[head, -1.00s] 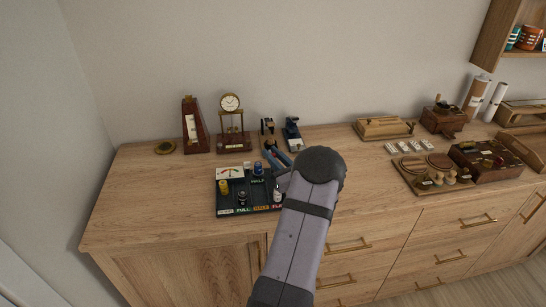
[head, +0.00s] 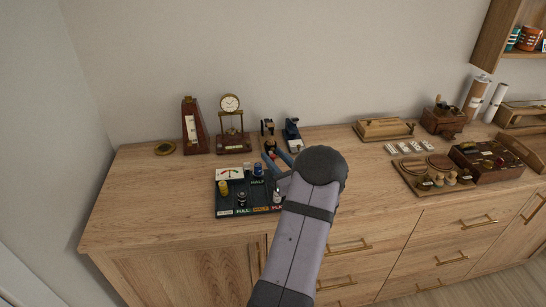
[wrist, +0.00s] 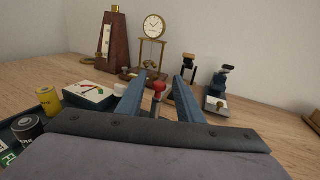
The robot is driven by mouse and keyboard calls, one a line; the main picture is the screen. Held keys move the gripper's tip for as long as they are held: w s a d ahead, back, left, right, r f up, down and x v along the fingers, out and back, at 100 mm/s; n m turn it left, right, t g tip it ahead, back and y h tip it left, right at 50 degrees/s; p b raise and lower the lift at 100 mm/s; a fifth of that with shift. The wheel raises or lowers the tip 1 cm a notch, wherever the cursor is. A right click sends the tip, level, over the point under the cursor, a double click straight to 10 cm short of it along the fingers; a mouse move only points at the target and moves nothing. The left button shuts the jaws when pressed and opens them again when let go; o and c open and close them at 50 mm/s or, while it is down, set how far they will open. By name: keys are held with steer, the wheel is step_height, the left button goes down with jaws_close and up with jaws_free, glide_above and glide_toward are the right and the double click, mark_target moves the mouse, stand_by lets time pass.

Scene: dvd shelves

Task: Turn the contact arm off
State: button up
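A small red-knobbed lever (wrist: 158,88), which may be the contact arm, shows between my fingers in the wrist view. Its base is hidden behind my gripper. My gripper (wrist: 163,76) is open, one blue finger on each side of the red knob, with gaps visible. I cannot tell whether either finger touches the lever. In the head view my gripper (head: 274,160) is over the back right corner of the dark board (head: 232,211). The board carries a white meter (head: 228,174), a yellow cylinder (head: 223,188), and a dark cylinder (head: 242,198).
Behind the board stand a metronome (head: 195,127), a brass clock (head: 231,122) and two small instruments, one black and brass (head: 268,130), one blue (head: 292,133). Several wooden boxes and trays (head: 430,175) are at the right. The wooden top left of the board is clear.

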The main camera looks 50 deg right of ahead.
steer(key=shift+b+v, duration=0.7)
steer(key=shift+v, duration=2.45)
